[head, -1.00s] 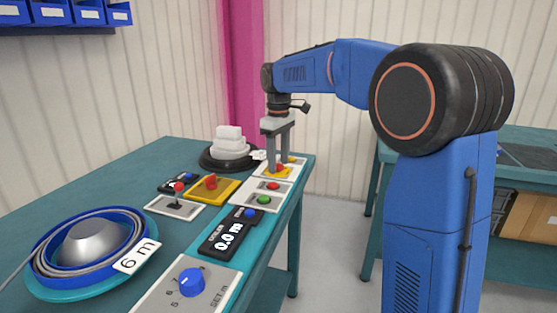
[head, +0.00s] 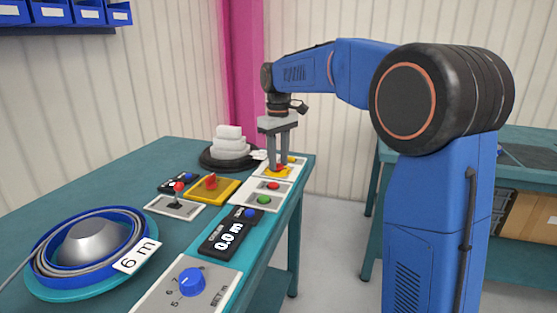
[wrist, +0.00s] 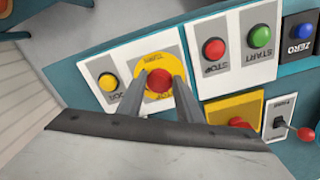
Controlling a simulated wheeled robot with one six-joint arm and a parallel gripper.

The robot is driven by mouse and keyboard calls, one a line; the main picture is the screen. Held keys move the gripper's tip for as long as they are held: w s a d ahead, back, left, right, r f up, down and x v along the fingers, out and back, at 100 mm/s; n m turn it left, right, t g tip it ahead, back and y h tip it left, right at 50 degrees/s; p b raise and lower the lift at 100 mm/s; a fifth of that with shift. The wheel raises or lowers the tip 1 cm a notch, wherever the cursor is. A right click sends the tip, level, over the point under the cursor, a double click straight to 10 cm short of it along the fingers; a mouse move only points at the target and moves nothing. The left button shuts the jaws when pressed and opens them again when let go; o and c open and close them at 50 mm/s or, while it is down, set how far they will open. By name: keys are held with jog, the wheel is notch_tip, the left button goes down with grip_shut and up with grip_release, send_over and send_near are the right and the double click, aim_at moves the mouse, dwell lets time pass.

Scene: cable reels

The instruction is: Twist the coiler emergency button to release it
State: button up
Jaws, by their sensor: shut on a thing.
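The emergency button is a red mushroom head on a yellow round plate. It shows in the wrist view (wrist: 159,81) between the fingertips, and in the head view (head: 279,168) at the far right end of the panel row, partly hidden by the fingers. My gripper (head: 279,166) points straight down over it, with its fingers on both sides of the red head. In the wrist view my gripper (wrist: 160,84) is shut on the button. The button's yellow plate (wrist: 145,70) shows around it.
Close by are a yellow button (wrist: 108,82), a red stop button (wrist: 214,48) and a green start button (wrist: 260,37). A yellow box with a red knob (head: 212,186) and a red-tipped lever (head: 178,190) stand left of the panels. A white stack (head: 230,143) sits behind.

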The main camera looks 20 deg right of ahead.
jog(key=m, duration=0.5)
jog(key=shift+a, duration=0.1)
jog(key=shift+m, duration=0.3)
dwell(0.4)
jog(key=o, duration=1.1)
notch_tip(320, 180, up, 17)
jog(key=shift+r, duration=0.2)
